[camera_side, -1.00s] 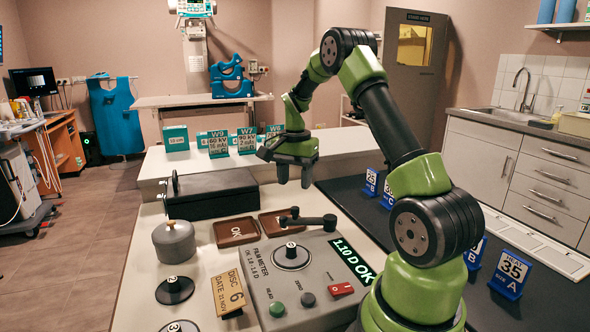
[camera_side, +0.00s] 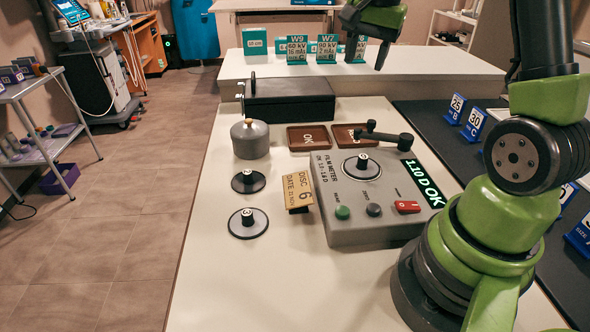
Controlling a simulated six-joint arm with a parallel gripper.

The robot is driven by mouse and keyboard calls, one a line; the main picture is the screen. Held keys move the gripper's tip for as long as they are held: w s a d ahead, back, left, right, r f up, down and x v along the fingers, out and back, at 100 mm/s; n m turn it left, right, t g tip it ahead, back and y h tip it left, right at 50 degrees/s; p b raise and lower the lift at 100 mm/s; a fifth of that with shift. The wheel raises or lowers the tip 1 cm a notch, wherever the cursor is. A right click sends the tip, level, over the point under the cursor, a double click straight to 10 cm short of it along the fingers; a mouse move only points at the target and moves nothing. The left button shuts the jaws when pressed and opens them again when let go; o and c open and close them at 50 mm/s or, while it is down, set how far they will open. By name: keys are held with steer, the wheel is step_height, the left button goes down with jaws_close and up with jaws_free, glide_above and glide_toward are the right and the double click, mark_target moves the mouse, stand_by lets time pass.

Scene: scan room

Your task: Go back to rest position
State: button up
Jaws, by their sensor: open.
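My gripper (camera_side: 366,58) is at the top edge of the picture, in front of the far raised shelf with its fingers pointing down. The fingers are apart, with nothing visible between them. My green and black arm stands at the right; much of its upper part is cut off by the frame. The film meter (camera_side: 330,226) on the near table has a dark disc on its round stage (camera_side: 361,167) and reads "1.10 D OK". My gripper appears clear of it.
Brown OK tray (camera_side: 308,138) and a second brown tray (camera_side: 345,133) lie behind the meter. Numbered blue-based stands (camera_side: 473,124) line the dark mat at right.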

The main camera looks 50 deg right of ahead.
steer(key=s+a+r+n+t, duration=0.35)
steer(key=a+r+n, duration=0.2)
steer(key=a, duration=0.55)
steer(key=s+a+n+t+y, duration=0.2)
steer(key=s+a+n, duration=0.4)
steer(key=s+a, duration=0.3)
steer(key=shift+s+a+r, duration=0.15)
steer(key=shift+s+r, duration=0.15)
steer(key=shift+s, duration=0.45)
